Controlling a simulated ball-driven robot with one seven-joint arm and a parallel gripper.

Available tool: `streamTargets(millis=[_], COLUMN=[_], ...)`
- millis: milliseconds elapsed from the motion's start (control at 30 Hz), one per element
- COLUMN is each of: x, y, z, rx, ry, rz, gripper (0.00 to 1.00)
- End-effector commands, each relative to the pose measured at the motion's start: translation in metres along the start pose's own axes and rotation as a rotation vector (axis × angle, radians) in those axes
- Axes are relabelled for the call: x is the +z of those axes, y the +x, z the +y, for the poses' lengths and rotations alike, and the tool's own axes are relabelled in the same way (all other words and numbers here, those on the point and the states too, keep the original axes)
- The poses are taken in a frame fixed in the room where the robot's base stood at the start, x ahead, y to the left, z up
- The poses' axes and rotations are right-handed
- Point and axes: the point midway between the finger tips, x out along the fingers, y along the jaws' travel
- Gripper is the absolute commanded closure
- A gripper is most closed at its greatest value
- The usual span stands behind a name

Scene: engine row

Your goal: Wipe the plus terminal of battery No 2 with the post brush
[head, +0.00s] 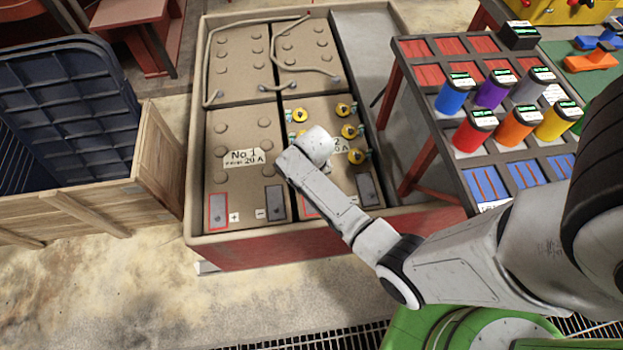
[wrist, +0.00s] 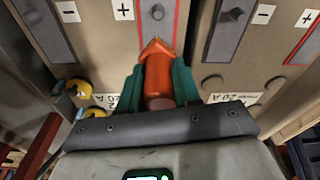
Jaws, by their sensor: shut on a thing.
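My gripper (wrist: 159,68) is shut on an orange-red tool, taken as the post brush (wrist: 158,82), between its green fingers in the wrist view. The tool's pointed end lies at the near end of the red-outlined plus terminal plate (wrist: 158,13) of battery No 2. I cannot tell whether they touch. The plate's post is visible beyond the tip. In the head view, battery No 2 (head: 340,113) has yellow caps. My arm crosses it and hides my gripper, the tool and most of the plus plate (head: 308,207). Its grey minus plate (head: 367,190) shows.
Battery No 1 (head: 237,130) stands directly left of No 2 in the same tray (head: 250,254). Cables (head: 304,68) lie over the rear batteries. A rack (head: 424,125) with several coloured cups stands at right, a wooden crate (head: 75,201) at left.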

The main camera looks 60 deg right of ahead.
Motion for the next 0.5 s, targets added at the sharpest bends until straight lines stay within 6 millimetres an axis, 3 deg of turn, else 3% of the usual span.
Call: streamTargets(millis=[200,500], x=[-0.006,-0.007], y=[-0.023,-0.024], z=[-0.001,-0.002], rx=[0.0,0.0], ry=[-0.002,-0.002], rz=[0.001,0.001], gripper=[0.98,0.98])
